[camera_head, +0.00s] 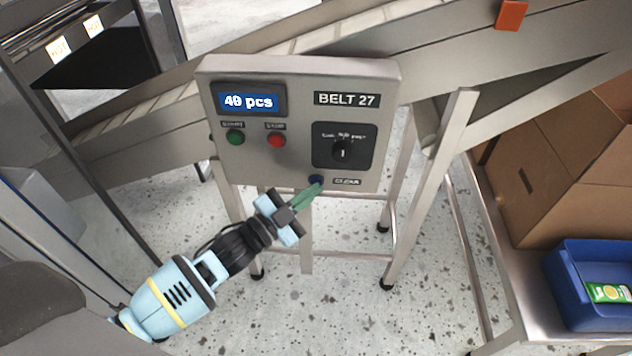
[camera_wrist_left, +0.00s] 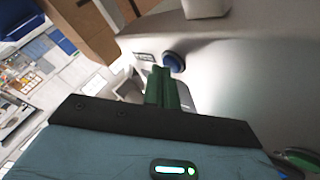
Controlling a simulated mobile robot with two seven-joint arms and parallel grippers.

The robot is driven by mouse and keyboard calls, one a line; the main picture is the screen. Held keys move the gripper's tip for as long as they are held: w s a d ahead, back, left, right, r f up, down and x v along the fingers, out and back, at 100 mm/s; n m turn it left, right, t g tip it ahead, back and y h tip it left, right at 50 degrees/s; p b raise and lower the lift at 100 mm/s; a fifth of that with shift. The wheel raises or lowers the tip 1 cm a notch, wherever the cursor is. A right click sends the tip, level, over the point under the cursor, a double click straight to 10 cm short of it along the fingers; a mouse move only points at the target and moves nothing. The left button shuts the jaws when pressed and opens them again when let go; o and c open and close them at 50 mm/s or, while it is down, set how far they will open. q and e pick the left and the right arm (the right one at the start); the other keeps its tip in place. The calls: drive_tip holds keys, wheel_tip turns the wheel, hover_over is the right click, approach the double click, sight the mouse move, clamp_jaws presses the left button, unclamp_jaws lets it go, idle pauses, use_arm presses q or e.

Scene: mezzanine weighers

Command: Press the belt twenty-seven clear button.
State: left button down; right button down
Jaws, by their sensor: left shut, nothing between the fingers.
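The belt 27 control box (camera_head: 298,75) stands on a metal frame in the head view. Its display (camera_head: 248,102) reads "40 pcs". The blue clear button (camera_head: 317,179) is at its lower edge, left of a small label; it also shows in the left wrist view (camera_wrist_left: 174,62). My left gripper (camera_head: 316,190) is shut and empty, its green fingertips just below the button in the head view. In the left wrist view the fingers (camera_wrist_left: 161,80) point toward the button; I cannot tell whether they touch it. My right gripper is not in view.
A green button (camera_head: 235,138), a red button (camera_head: 276,141) and a rotary knob (camera_head: 342,151) are on the same panel. A conveyor (camera_head: 440,50) runs behind the box. At right, a blue bin (camera_head: 577,262) and cardboard boxes (camera_head: 545,160) sit on a metal table.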

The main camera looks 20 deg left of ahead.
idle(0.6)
use_arm(q)
drive_tip(key=shift+s+d+p, duration=0.2)
drive_tip(key=shift+s+p, duration=0.3)
drive_tip(key=shift+s, duration=0.25)
drive_tip(key=s+p, duration=0.1)
drive_tip(key=s, duration=0.1)
drive_tip(key=s+d+p, duration=0.1)
drive_tip(key=s, duration=0.1)
drive_tip(key=shift+s+d, duration=0.2)
drive_tip(key=shift+s, duration=0.2)
idle(0.3)
